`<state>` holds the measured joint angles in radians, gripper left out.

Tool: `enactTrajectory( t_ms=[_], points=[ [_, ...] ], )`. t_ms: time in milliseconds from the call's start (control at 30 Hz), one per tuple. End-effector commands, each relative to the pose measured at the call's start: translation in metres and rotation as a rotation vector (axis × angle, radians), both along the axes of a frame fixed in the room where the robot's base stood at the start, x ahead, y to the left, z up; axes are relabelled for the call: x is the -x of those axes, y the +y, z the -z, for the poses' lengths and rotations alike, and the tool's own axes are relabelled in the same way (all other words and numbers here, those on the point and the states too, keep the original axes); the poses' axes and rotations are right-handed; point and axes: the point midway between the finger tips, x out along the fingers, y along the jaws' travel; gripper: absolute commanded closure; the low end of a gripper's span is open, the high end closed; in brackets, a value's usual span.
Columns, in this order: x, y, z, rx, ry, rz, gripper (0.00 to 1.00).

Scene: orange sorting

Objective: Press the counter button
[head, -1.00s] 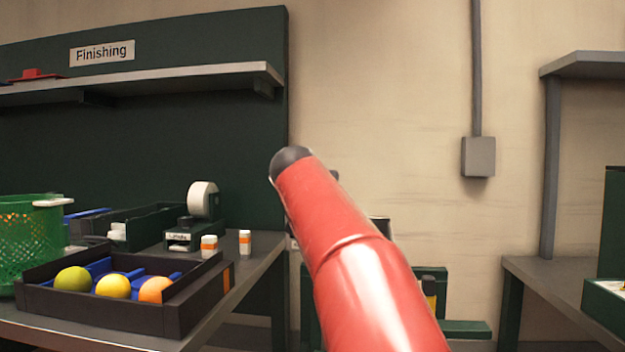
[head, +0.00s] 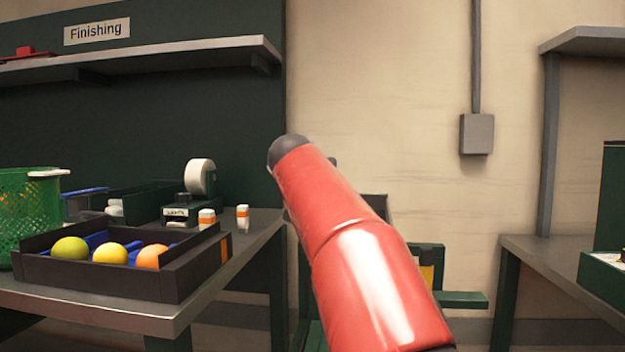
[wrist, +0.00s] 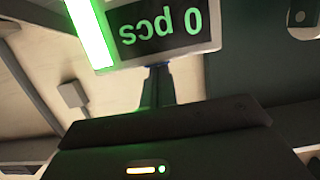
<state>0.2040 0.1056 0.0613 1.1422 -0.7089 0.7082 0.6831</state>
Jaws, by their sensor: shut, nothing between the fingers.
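The counter's display (wrist: 160,32) is at the top of the wrist view, upside down, with green text reading "0 pcs". A bright green lit bar (wrist: 90,30) runs along its left side. My gripper (wrist: 156,72) points up the wrist view from its dark housing, with narrow fingers together and empty. The fingertips appear at the display's lower edge in the picture; I cannot tell if they touch. I cannot make out the counter button. In the head view my red arm hides the gripper and most of what lies behind it.
At left in the head view, a bench (head: 150,312) holds a black tray (head: 110,278) with three balls, a green basket (head: 35,215) and a label dispenser (head: 190,200). Another bench (head: 545,262) stands at right. The wall between has a grey box (head: 477,134).

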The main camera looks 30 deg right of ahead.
Motion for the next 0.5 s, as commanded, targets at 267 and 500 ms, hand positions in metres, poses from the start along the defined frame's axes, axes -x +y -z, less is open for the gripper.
enactTrajectory(
  t_ms=[267,500],
  points=[
    [-0.004,-0.001,0.009,-0.011,0.025,0.003,1.00],
    [0.005,-0.005,-0.036,-0.007,0.012,0.002,1.00]
  ],
)
